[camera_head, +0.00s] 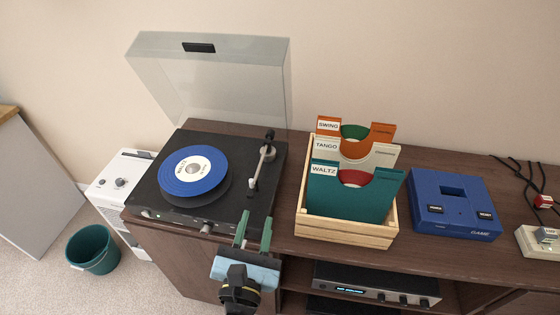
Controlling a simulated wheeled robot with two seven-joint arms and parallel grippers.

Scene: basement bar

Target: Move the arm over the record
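A blue record (207,184) with a white label reading WALTZ lies on the black turntable (160,205). The tonearm (260,165) is at the right of the deck, beside the record and not over it. Its head end points toward the front. My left gripper (254,218) is at the front right edge of the turntable, below the tonearm's head end in the picture. Its two green fingers are apart with nothing between them. I cannot tell how high they are above the deck. My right gripper is out of view.
The clear lid (215,80) stands raised behind the turntable. A wooden crate (345,232) of record sleeves stands close on the right, with a blue game console (455,222) beyond it. The cabinet's front edge lies by my gripper. A green bin (92,250) is on the floor.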

